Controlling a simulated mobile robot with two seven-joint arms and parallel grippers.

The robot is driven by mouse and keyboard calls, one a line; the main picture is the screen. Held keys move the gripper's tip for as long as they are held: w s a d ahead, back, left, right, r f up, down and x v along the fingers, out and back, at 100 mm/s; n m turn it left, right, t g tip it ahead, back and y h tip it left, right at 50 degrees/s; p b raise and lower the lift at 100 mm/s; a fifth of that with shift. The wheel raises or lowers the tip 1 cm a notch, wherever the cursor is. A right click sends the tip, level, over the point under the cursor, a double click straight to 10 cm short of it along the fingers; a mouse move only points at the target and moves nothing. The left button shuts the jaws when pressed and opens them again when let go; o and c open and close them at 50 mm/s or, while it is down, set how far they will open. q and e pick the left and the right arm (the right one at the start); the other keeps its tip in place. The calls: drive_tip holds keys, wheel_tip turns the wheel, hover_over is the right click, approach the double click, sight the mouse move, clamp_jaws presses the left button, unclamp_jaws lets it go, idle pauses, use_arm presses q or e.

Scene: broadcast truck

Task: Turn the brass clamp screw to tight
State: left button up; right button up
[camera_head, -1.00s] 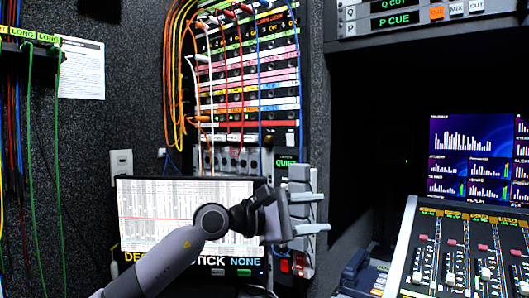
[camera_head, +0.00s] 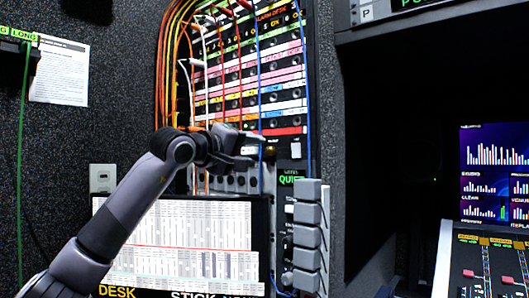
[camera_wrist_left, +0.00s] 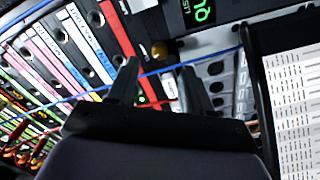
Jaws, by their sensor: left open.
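The brass clamp screw is a small round brass knob (camera_wrist_left: 160,50) on a dark panel beside a red strip in the left wrist view. In the head view a small brass spot (camera_head: 271,148) shows just past the fingertips. My left gripper (camera_head: 257,151) is open in front of the lower part of the patch rack. In the left wrist view its two dark fingers (camera_wrist_left: 160,68) stand apart, with the knob beyond the gap between them. The gripper appears apart from the knob. The knob's turn position is too small to read. My right gripper is not in view.
The patch rack (camera_head: 285,75) carries orange, red, white and blue cables; a blue cable (camera_wrist_left: 215,57) crosses near the fingers. Grey stacked blocks (camera_head: 307,238) are under the green-lit sign (camera_head: 291,180). A mixing desk is at right.

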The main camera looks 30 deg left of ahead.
sight(268, 151)
use_arm(q)
drive_tip(key=shift+w+d, duration=0.15)
drive_tip(key=shift+w, duration=1.15)
drive_tip(key=shift+w+d, duration=0.1)
drive_tip(key=shift+w, duration=1.15)
clamp_jaws()
